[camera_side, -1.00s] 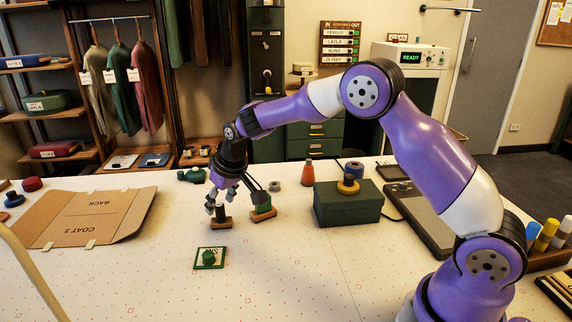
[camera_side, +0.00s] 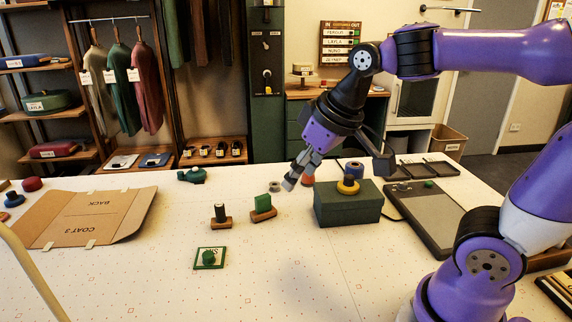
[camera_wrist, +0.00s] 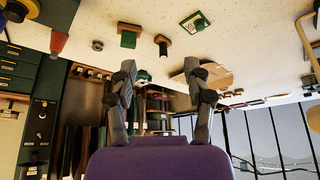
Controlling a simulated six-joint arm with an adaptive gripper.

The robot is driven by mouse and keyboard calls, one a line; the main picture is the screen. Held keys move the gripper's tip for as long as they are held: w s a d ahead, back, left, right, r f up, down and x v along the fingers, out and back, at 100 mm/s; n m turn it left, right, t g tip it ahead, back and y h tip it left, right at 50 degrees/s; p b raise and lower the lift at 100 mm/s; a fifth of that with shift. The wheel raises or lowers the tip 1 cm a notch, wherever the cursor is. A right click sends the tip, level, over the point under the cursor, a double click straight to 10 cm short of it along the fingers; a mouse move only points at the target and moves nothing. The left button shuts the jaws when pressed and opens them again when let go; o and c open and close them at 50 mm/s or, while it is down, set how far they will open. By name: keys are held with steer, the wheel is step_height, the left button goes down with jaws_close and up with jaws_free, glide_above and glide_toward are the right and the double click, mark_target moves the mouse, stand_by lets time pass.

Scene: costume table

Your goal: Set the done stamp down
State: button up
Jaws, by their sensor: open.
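I cannot read which is the done stamp. Both also show in the wrist view, the black-handled one (camera_wrist: 162,45) beside the green one (camera_wrist: 128,38). A green knobbed piece sits on a green-edged card (camera_side: 202,264) in front of them. My gripper (camera_side: 299,173) is raised above the table, right of and apart from the stamps. Its fingers (camera_wrist: 158,72) are spread with nothing between them.
A dark green box (camera_side: 345,209) with a yellow ring-shaped item (camera_side: 348,185) on top stands right of the stamps. A grey tablet-like tray (camera_side: 425,218) lies further right. Cardboard marked COAT 3 (camera_side: 85,216) lies at left. The table's front middle is clear.

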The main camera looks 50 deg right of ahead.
steer(key=s+f, duration=0.2)
steer(key=s, duration=0.4)
